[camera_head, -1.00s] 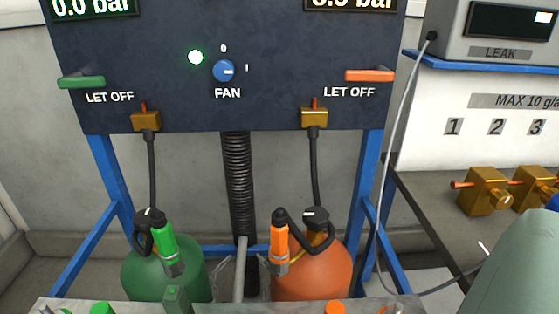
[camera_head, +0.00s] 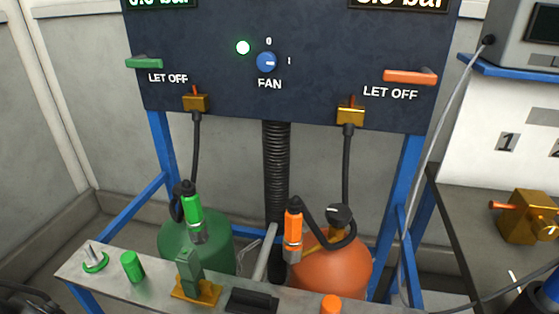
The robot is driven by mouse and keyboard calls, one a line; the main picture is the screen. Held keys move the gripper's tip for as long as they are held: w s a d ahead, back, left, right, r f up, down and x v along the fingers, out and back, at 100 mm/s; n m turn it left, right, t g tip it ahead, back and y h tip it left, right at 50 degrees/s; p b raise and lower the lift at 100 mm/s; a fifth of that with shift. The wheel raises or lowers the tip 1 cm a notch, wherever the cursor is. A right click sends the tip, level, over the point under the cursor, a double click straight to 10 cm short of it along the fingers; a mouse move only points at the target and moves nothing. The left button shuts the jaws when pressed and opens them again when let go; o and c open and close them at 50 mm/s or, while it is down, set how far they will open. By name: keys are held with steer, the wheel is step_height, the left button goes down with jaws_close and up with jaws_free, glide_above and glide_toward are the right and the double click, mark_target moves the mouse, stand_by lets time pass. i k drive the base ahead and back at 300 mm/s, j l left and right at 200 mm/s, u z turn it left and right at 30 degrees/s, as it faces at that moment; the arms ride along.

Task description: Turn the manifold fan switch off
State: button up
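The fan switch (camera_head: 267,62) is a round blue knob on the dark manifold panel (camera_head: 320,55), above the white word FAN. Its white mark points right, toward the "I"; the "0" stands above it. A round lamp (camera_head: 243,47) left of the knob glows green-white. My gripper is not in view, and nothing touches the knob.
LET OFF levers, green (camera_head: 144,63) and orange (camera_head: 410,77), stick out from the panel's sides. Below stand a green cylinder (camera_head: 222,240) and an orange cylinder (camera_head: 325,274) behind a grey shelf (camera_head: 140,291). A workbench (camera_head: 470,210) with brass fittings is at the right.

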mark_target(266, 62)
steer(key=k+j, duration=0.1)
steer(key=j, duration=0.5)
steer(key=k+j, duration=0.1)
steer(key=j, duration=0.55)
